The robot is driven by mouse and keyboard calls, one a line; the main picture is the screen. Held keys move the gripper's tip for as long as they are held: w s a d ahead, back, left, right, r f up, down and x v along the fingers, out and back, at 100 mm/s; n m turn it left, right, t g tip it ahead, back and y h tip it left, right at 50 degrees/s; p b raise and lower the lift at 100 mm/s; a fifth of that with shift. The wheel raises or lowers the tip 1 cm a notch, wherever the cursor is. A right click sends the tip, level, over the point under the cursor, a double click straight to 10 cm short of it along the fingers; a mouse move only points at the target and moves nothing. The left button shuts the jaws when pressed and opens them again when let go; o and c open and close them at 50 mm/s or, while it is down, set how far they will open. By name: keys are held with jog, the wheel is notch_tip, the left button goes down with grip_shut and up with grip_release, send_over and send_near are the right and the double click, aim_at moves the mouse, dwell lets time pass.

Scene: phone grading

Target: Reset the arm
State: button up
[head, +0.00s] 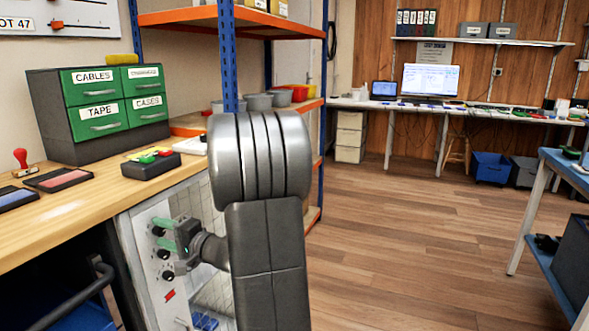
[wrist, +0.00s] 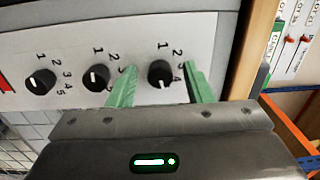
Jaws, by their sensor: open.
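My arm (head: 268,225) rises in the middle of the head view, bent, with its wrist turned left toward a white panel. My gripper (head: 156,231) has green fingers and is open in front of that panel. In the wrist view my gripper (wrist: 158,68) has its two fingers apart, one on each side of the rightmost black knob (wrist: 161,75). The knob shows between the fingertips; I cannot tell whether they touch it.
The control panel (head: 160,290) with several numbered knobs is under a wooden counter (head: 90,205). A drawer cabinet (head: 52,120), ink pads and a button box (head: 150,164) stand on the counter. A blue-orange shelf (head: 228,60) is close behind my arm. The floor (head: 400,240) at right is open.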

jog(key=shift+n+p, duration=0.35)
jog(key=shift+n, duration=1.05)
